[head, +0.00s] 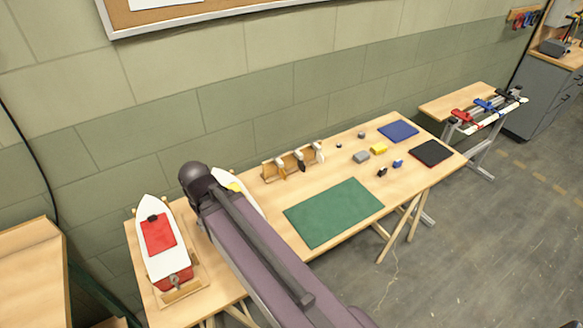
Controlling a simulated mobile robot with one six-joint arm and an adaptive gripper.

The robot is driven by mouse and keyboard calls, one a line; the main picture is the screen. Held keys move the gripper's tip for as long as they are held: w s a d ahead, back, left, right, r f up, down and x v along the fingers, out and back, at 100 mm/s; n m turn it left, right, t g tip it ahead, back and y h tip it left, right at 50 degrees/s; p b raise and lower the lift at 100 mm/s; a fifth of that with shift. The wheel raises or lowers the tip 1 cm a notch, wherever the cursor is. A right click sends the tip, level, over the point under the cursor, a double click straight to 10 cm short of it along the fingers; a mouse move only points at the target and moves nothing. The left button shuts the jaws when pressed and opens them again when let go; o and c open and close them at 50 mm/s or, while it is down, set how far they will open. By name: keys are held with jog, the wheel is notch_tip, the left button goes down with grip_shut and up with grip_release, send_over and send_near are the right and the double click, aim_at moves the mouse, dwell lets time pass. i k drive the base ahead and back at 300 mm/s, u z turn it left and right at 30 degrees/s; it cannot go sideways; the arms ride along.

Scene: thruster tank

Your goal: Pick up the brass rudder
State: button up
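I cannot make out a brass rudder for certain. A model boat (154,215) with a white deck, red hatch and red stern sits in a wooden cradle at the left end of the table (262,220). A small greyish part (174,281) shows at its stern, too small to name. A second white hull with a yellow patch (236,187) is mostly hidden behind my arm. My purple-grey arm crosses the front of the table up to a dark rounded joint. My gripper does not show.
A green mat (333,212) lies bare mid-table. A wooden rack (272,171) holds several tools at the back. Small blocks, including a grey one (361,157) and yellow one (379,150), lie right, near a blue mat (398,131) and a red-edged black mat (431,153).

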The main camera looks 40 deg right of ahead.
aim_at(279, 163)
jog(key=z, duration=0.95)
